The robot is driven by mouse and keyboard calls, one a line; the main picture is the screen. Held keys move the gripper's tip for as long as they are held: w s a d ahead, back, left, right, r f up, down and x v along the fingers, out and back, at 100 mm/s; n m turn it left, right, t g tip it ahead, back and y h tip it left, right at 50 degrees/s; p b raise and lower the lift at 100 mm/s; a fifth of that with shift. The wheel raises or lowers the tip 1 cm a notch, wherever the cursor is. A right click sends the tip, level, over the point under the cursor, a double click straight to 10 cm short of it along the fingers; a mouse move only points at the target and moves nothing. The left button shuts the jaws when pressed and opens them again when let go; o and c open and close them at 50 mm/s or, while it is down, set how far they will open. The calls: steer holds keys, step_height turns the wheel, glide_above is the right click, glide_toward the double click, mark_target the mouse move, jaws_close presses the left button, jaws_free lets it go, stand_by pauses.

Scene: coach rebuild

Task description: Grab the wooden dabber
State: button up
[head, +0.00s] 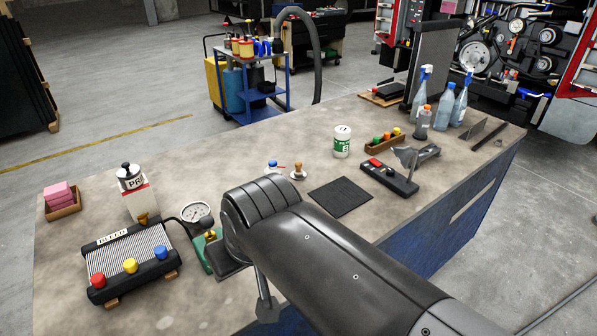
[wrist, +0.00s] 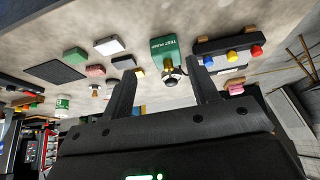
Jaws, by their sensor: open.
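The wooden dabber (head: 298,172) looks like a small tan knob on a wider base. In the head view it stands upright on the bench, left of the black ribbed mat (head: 341,196) and beside a small white jar with a blue lid (head: 272,168). In the wrist view a small pale thing (wrist: 96,91) near the mat may be it; I cannot be sure. My gripper (wrist: 161,66) is open, with nothing between its fingers. Beyond the fingers is the green test pump with a brass fitting (wrist: 166,50). In the head view my arm hides most of the gripper.
A black panel with coloured knobs (head: 130,262) and a gauge (head: 196,212) are at the left. A white-green tub (head: 342,141), a black tool with a red button (head: 389,178) and spray bottles (head: 459,106) stand to the right. Several small blocks (wrist: 110,46) lie near the pump.

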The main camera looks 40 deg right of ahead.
steer(key=m+g+h, duration=0.4)
steer(key=m, duration=1)
glide_above(296, 165)
steer(key=s+a, duration=0.2)
steer(key=a, duration=0.2)
step_height(296, 165, down, 9)
steer(key=x, duration=0.5)
steer(key=shift+d+r, duration=0.1)
steer(key=shift+d, duration=0.15)
steer(key=shift+n, duration=0.3)
steer(key=shift+w+d+x, duration=0.15)
steer(key=shift+x, duration=1.25)
steer(key=shift+w+d+x, duration=0.15)
steer(key=shift+w+x, duration=0.05)
steer(key=shift+x, duration=1.2)
steer(key=shift+r, duration=0.25)
steer(key=shift+c, duration=0.3)
